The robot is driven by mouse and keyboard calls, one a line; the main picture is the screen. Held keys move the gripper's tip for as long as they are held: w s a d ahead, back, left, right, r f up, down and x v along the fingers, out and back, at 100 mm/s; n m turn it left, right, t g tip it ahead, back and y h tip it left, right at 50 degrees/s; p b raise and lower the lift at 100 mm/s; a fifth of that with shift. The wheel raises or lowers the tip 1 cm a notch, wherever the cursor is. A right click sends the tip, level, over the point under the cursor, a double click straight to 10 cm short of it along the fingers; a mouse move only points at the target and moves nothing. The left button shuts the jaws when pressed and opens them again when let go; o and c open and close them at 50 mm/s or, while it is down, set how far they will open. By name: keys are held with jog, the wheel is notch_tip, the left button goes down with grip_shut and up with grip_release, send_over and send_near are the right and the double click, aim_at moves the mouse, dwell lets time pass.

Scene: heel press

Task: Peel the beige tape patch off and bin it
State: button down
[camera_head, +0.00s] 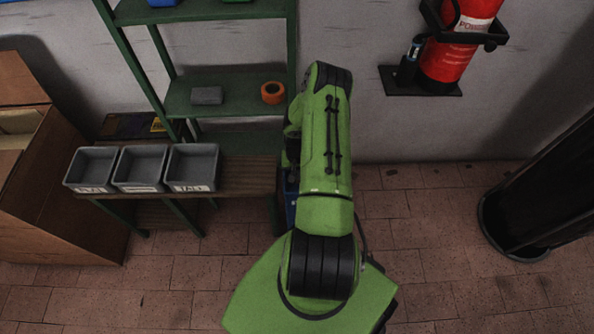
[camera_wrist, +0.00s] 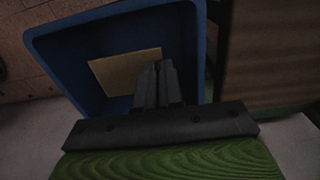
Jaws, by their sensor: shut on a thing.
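The beige tape patch (camera_wrist: 112,73) shows in the wrist view as a flat tan square at the fingertips. My gripper (camera_wrist: 157,68) is shut on its right side. The patch appears inside the outline of the blue bin (camera_wrist: 202,45), whose mouth lies below the fingers. I cannot tell how far the patch is above the bin's floor. In the head view only a sliver of the blue bin (camera_head: 290,212) shows beside my arm. My arm hides the gripper and the patch there.
A wooden bench (camera_head: 248,178) with three grey trays (camera_head: 193,168) stands left of my arm. A green shelf (camera_head: 235,95) holds an orange tape roll (camera_head: 272,93). A cardboard box (camera_head: 60,190) is far left. A fire extinguisher (camera_head: 452,62) and dark container (camera_head: 540,190) are right.

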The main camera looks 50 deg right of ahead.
aim_at(297, 182)
notch_tip(297, 182, down, 7)
jog(key=b, duration=0.4)
jog(key=shift+r, duration=0.2)
jog(key=c, duration=0.7)
grip_release()
jog(key=shift+w+a+r+p, duration=0.1)
jog(key=shift+r+p, duration=2.4)
jog(key=shift+r, duration=1.15)
jog(key=shift+f, duration=0.1)
